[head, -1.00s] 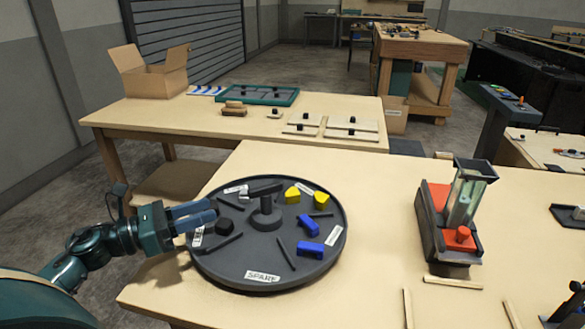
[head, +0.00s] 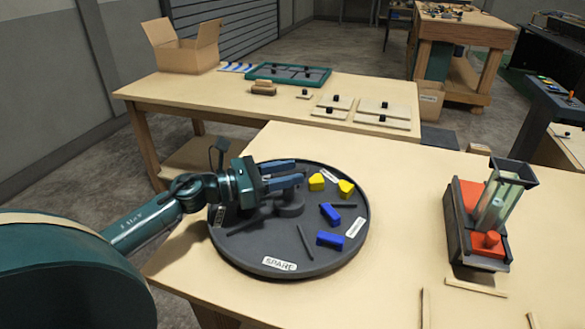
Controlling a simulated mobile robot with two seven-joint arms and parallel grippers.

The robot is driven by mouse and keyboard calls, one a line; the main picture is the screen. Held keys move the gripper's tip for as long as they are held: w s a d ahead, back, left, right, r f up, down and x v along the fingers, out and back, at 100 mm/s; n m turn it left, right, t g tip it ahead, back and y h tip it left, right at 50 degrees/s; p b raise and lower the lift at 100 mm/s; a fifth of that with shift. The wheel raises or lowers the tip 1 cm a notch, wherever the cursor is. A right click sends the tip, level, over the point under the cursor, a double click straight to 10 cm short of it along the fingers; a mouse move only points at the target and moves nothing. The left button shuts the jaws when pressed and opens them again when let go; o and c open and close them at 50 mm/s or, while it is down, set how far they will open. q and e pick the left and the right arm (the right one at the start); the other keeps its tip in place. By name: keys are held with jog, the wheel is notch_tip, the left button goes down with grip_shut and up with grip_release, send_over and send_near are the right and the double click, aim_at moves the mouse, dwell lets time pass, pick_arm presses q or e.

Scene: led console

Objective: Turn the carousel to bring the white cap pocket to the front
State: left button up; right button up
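The carousel (head: 235,250) is a dark round tray on the near table, with thin dividers and a raised hub (head: 291,206). Its label SPARE (head: 279,264) faces the front edge. Blue blocks (head: 330,239) lie in pockets on the right, and yellow pieces (head: 316,182) lie toward the back. I see no white cap in any pocket. My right gripper is out of view.
A red and grey fixture with a clear upright tube (head: 497,207) stands to the right on the same table (head: 400,200). Wooden strips (head: 476,287) lie near it. A second table behind holds a cardboard box (head: 183,48) and a green-framed board (head: 288,75).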

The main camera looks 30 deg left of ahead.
pick_arm(q)
jog(key=shift+w+d, duration=0.45)
jog(key=shift+w, duration=0.15)
grip_shut()
dwell(0.3)
